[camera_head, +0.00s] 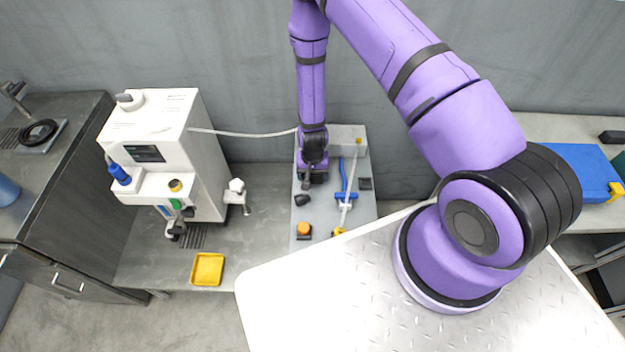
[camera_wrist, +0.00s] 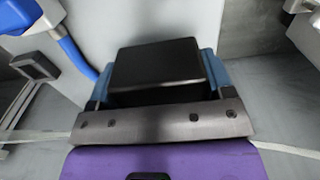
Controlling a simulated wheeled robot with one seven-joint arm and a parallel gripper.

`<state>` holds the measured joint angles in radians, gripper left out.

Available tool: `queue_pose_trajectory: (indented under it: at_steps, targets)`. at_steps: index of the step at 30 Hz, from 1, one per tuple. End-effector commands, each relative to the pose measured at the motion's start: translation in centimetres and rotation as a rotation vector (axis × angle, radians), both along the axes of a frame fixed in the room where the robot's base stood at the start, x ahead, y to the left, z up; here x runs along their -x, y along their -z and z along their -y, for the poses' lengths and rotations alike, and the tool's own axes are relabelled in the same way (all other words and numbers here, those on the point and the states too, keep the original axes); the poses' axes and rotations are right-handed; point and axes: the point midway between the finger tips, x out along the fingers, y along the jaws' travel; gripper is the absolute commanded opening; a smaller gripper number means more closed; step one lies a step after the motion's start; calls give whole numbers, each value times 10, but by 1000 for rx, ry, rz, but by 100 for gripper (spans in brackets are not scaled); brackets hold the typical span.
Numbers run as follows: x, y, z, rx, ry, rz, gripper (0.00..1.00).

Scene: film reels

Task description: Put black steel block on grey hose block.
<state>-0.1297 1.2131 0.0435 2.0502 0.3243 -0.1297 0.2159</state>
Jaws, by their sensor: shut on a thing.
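My gripper (camera_head: 309,178) is over the back left part of a grey tray (camera_head: 299,222) in the head view. In the wrist view my gripper (camera_wrist: 156,82) is shut on the black steel block (camera_wrist: 155,62), held between its blue finger pads. In the head view the held block is small and hard to tell from the dark gripper. A light grey block (camera_head: 343,136) at the tray's back edge, beside my arm, looks like the grey hose block. My arm partly hides it, and a thin white hose (camera_head: 245,132) runs from the left towards it.
The tray also holds an orange-topped button (camera_head: 303,229), a blue clamp (camera_head: 346,195), a small dark square piece (camera_head: 365,183) and a dark knob (camera_head: 301,200). A white machine (camera_head: 155,150) stands left, with a yellow dish (camera_head: 207,269) in front of it.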

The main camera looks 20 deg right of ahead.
Motion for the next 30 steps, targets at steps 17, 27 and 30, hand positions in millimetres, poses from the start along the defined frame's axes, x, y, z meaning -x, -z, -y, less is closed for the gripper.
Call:
queue_pose_trajectory:
  at_steps: [17, 27, 30]
  targets:
    - [0, 33, 0, 0, 0, -1, 18]
    - [1, 36, 0, 0, 0, -1, 100]
    - [1, 36, 0, 0, 0, -1, 100]
